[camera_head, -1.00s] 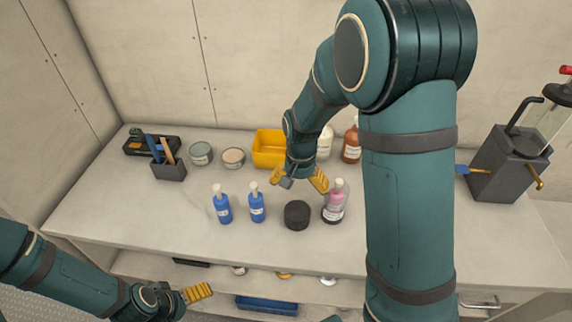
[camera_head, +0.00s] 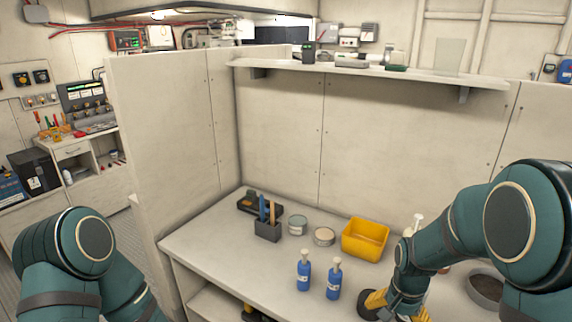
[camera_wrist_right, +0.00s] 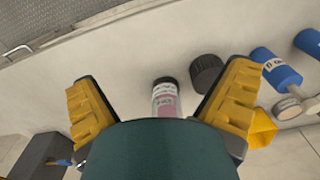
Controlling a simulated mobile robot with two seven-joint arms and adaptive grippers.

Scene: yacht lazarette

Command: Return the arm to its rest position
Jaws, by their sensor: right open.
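My right gripper (camera_head: 393,303) is low over the workbench at the lower right of the head view, partly cut off by the frame. In the right wrist view the gripper (camera_wrist_right: 165,105) has its yellow fingers wide apart. A bottle with a pink label (camera_wrist_right: 165,98) shows between them, its upper part hidden by my wrist. I cannot tell whether a finger touches it. A black cylinder (camera_wrist_right: 207,73) stands beside it, near one finger.
Two blue bottles (camera_head: 304,272), a yellow bin (camera_head: 365,238), two round tins (camera_head: 298,225) and a grey tool holder (camera_head: 268,231) stand on the bench (camera_head: 215,240). A partition (camera_head: 165,140) rises at left. A wall shelf (camera_head: 370,75) runs above. The bench's left front is clear.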

